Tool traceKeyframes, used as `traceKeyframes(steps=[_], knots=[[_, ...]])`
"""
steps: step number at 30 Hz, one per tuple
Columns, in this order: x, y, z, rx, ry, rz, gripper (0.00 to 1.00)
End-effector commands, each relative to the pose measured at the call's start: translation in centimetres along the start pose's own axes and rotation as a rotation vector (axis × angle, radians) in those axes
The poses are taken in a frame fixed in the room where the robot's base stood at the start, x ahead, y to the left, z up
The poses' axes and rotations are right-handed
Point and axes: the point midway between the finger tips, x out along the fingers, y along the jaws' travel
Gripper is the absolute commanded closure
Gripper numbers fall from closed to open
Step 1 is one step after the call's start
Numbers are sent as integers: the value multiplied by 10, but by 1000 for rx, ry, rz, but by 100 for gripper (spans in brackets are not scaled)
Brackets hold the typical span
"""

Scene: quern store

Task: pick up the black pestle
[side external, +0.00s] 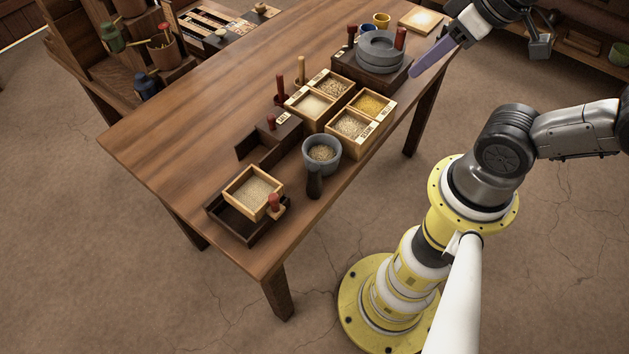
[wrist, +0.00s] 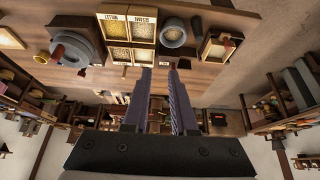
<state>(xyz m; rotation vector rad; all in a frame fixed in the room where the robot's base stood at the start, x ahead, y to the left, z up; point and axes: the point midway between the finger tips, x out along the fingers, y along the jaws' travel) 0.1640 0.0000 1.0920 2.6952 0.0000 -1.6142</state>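The black pestle (side external: 315,182) stands upright on the table near its front edge, just in front of the grey stone mortar (side external: 322,150), which holds grain. In the wrist view a dark shape (wrist: 197,24) beside the mortar (wrist: 172,34) seems to be the pestle. My gripper (side external: 418,70) is up at the far right end of the table, beside the quern and well away from the pestle. In the wrist view its two long purple-grey fingers (wrist: 162,72) are apart with nothing between them.
Wooden grain boxes (side external: 341,106) stand behind the mortar. A dark tray (side external: 238,222) with a grain box (side external: 253,192) and red-knobbed stamp (side external: 274,202) lies to its left. A stone quern (side external: 381,51) stands at the far right. The table's left part is clear.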

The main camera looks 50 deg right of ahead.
Motion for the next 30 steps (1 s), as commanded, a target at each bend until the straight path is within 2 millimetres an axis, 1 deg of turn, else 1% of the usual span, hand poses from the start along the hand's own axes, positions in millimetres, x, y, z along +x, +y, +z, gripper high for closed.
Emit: traceKeyframes(steps=[1,5,6,8,17,20,23,26,29,30], knots=[[0,0,0,0,0,0,64],[0,0,0,0,0,0,41],[0,0,0,0,0,0,33],[0,0,0,0,0,0,23],[0,0,0,-7,0,0,22],[0,0,-1,-67,4,0,22],[-2,0,-8,-213,27,3,22],[-2,0,-23,-431,47,9,22],[8,-5,-42,-687,30,-3,22],[14,-8,-49,-793,19,-13,22]])
